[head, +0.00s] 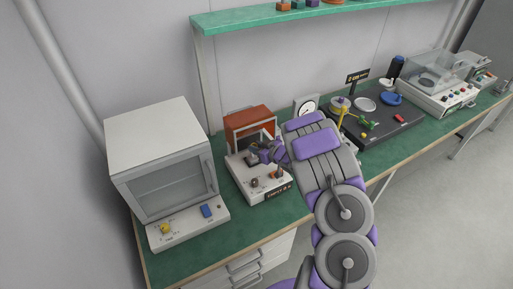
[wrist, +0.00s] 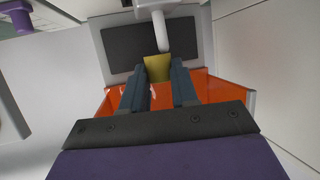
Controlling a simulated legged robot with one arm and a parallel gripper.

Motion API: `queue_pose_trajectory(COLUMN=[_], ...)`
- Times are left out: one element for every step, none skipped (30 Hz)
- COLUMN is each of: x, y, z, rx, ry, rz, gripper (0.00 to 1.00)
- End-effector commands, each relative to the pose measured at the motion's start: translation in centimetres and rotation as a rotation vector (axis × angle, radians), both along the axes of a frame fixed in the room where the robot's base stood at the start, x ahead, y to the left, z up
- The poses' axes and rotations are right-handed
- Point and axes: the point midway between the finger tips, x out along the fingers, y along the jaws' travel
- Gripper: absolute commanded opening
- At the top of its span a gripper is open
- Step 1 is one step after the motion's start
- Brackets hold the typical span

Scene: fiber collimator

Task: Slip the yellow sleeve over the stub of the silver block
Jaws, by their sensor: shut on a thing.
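My gripper (wrist: 159,80) is shut on the yellow sleeve (wrist: 157,67), which sits between its two dark fingers in the wrist view. Just beyond the sleeve, a pale rounded stub (wrist: 163,34) reaches down from a light block (wrist: 150,4) at the top edge. The stub's end meets the sleeve's upper edge in this view; I cannot tell whether they touch or only overlap. In the head view my gripper (head: 257,154) is small, in front of the orange-topped unit (head: 248,116). The sleeve cannot be made out there.
Orange surface (wrist: 215,88) and a dark panel (wrist: 118,46) lie behind the fingers. On the green bench, a white oven-like box (head: 155,145) stands left and a dark board with dials and discs (head: 375,140) right. A green shelf (head: 300,18) hangs above.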

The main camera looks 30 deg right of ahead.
Motion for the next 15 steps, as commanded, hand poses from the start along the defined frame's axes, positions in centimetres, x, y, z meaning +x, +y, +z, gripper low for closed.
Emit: queue_pose_trajectory(x=[-0.27,-0.27,-0.29,-0.30,-0.32,-0.34,-0.34,-0.36,-0.37,-0.38,-0.39,-0.40,-0.40,-0.42,-0.41], y=[0.23,0.25,0.26,0.27,0.28,0.28,0.28,0.28,0.31,0.32,0.34,0.35,0.37,0.38,0.42], z=[-0.63,-0.66,-0.69,-0.71,-0.73,-0.76,-0.77,-0.79,-0.80,-0.82,-0.84,-0.85,-0.88,-0.92,-0.97], rx=[0.000,0.000,0.000,0.000,0.000,0.001,0.001,0.000,0.000,0.000,0.000,0.000,0.000,0.000,0.000], ry=[0.013,0.014,0.015,0.015,0.016,0.016,0.017,0.017,0.018,0.018,0.018,0.019,0.019,0.019,0.019], rz=[0.005,0.005,0.006,0.006,0.006,0.005,0.005,0.004,0.004,0.004,0.004,0.004,0.004,0.005,0.005], gripper=[0.00,0.00,0.00,0.00,0.00,0.00,0.00,0.00,0.00,0.00,0.00,0.00,0.00,0.00,0.00])
